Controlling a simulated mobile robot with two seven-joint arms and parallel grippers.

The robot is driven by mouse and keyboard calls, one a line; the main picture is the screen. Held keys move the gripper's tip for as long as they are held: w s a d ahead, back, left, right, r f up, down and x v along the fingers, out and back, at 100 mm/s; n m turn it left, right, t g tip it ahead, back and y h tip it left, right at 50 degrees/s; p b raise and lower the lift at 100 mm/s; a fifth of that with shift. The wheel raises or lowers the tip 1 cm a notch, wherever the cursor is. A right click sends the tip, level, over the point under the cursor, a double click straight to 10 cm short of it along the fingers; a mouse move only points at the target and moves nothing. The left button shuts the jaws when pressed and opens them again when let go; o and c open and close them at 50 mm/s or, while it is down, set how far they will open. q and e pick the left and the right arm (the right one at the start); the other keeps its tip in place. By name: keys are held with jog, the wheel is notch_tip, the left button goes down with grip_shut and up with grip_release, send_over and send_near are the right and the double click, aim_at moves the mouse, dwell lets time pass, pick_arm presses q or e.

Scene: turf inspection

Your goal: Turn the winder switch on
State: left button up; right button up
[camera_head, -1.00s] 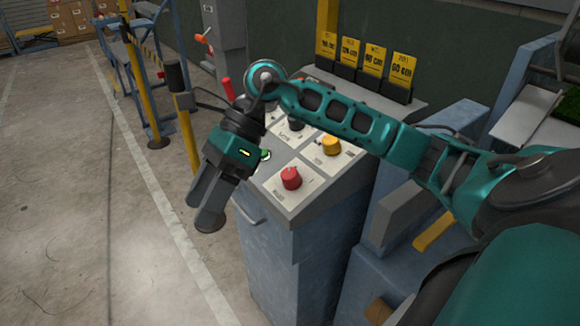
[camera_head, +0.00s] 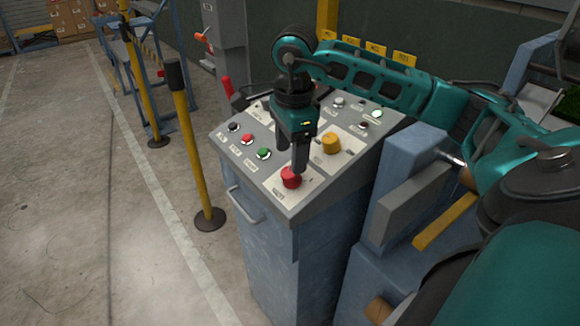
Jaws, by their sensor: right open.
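A control panel (camera_head: 226,150) with a sloped grey top stands at the centre of the head view. A red knob (camera_head: 290,179) sits near its front edge and a yellow knob (camera_head: 331,143) behind it to the right. The labels are too small to read, so I cannot tell which control is the winder switch. My right gripper (camera_head: 292,160) is open and points down over the panel. Its fingertips are just above or beside the red knob; I cannot tell whether they touch it. The gripper hides part of the panel behind it. My left gripper is not in view.
Small red (camera_head: 247,139) and green (camera_head: 264,154) buttons lie left of the gripper. A handle (camera_head: 242,206) sticks out from the cabinet's front. A yellow post (camera_head: 190,150) stands to the left. The floor at the far left is clear.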

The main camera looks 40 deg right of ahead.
aim_at(290, 176)
jog(key=shift+w+f, duration=0.15)
jog(key=shift+f, duration=2.2)
jog(key=c, duration=1.1)
